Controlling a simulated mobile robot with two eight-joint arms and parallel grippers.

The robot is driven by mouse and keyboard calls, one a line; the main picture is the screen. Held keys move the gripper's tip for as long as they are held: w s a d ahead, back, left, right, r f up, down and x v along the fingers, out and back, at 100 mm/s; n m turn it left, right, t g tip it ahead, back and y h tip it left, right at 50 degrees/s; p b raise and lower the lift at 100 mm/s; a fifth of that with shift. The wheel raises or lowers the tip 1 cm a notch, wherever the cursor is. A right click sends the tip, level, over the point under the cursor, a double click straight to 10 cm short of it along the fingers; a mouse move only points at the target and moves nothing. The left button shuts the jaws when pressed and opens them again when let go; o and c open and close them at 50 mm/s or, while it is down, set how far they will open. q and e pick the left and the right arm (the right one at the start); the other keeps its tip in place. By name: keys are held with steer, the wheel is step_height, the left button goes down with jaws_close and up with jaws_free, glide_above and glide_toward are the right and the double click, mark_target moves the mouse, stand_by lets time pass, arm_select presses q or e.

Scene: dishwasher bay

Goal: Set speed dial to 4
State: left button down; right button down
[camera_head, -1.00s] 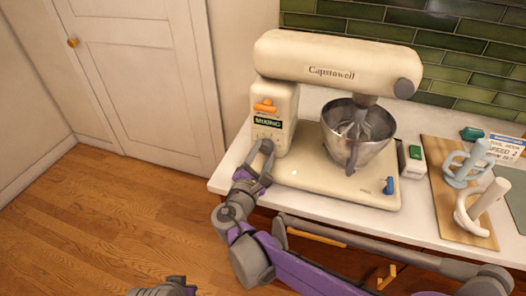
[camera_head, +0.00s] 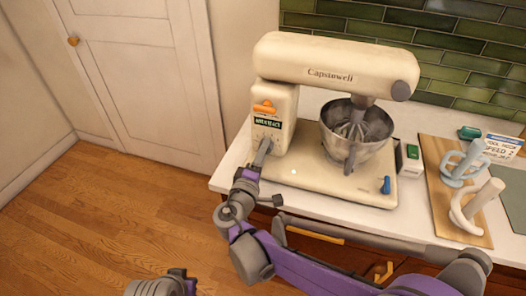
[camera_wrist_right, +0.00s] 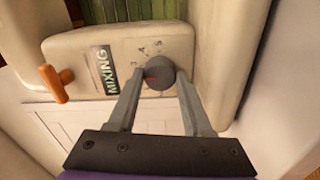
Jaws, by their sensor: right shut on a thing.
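The cream stand mixer (camera_head: 325,62) stands on the counter with its head down over a steel bowl (camera_head: 350,150). Its round grey speed dial (camera_wrist_right: 161,76) is on the side of the column, below the MIXING label (camera_head: 268,119). My right gripper (camera_head: 264,150) is shut on the dial, with one finger on each side of it in the wrist view (camera_wrist_right: 157,88). The dial's red pointer faces left in the wrist view. My left gripper is not seen.
An orange lever (camera_wrist_right: 54,83) sits beside the label. A blue knob (camera_head: 386,185) is on the mixer base. To the right are a green-topped box (camera_head: 411,160) and a wooden board (camera_head: 440,205) with mixing tools. Floor at left is clear.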

steer(key=m, duration=0.4)
steer(key=shift+m+p, duration=0.3)
steer(key=shift+p, duration=0.05)
steer(key=m, duration=0.4)
steer(key=shift+p, duration=0.35)
steer(key=shift+m, duration=0.3)
steer(key=shift+c, duration=1.6)
jaws_free()
steer(key=v, duration=1.1)
steer(key=shift+b, duration=0.35)
